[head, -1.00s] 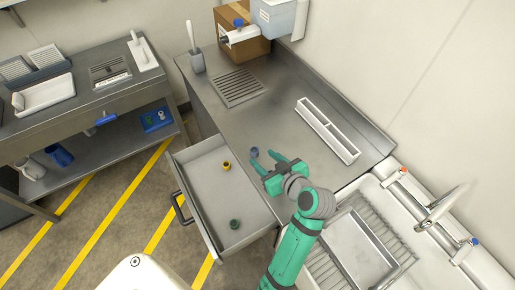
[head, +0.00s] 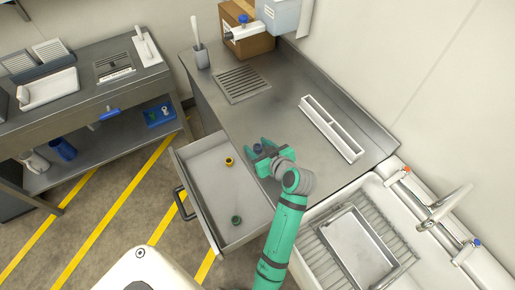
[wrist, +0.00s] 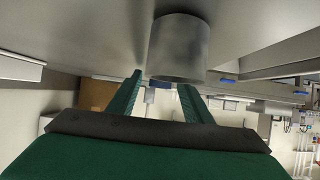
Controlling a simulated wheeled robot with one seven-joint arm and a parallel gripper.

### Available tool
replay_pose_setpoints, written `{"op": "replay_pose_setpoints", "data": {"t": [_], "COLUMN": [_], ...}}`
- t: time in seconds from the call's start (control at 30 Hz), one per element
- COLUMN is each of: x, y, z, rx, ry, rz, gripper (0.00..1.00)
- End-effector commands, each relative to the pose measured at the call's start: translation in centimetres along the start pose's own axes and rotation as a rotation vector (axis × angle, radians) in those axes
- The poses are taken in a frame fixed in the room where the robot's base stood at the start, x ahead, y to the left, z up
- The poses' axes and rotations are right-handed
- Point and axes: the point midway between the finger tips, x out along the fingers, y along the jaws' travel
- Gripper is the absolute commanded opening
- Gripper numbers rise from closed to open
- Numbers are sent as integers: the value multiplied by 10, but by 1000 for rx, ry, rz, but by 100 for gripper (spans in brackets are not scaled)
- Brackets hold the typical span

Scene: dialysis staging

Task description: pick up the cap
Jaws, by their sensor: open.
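In the wrist view the open fingers of my gripper (wrist: 160,88) point ahead. A yellow cap-like piece (head: 229,161) and a green one (head: 236,220) lie in the open drawer.
The open drawer (head: 199,208) juts out left of my arm. A white divided tray (head: 331,128) lies right of my gripper, with the sink (head: 358,246) nearer. A grey cup (head: 201,58) and cardboard box (head: 241,36) stand farther back. The mid-counter is clear.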

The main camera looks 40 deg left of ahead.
Motion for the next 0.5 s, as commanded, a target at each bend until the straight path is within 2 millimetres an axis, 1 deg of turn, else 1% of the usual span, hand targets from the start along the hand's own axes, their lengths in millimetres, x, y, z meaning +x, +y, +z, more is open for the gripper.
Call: {"op": "replay_pose_setpoints", "data": {"t": [0.07, 0.1, 0.17, 0.2, 0.23, 0.27, 0.5], "x": [0, 0, 0, 0, 0, 0, 0], "y": [0, 0, 0, 0, 0, 0, 0], "z": [0, 0, 0, 0, 0, 0, 0], "rx": [0, 0, 0, 0, 0, 0, 0], "ry": [0, 0, 0, 0, 0, 0, 0], "rz": [0, 0, 0, 0, 0, 0, 1], "gripper": [46, 36, 22, 12, 5, 2, 2]}}
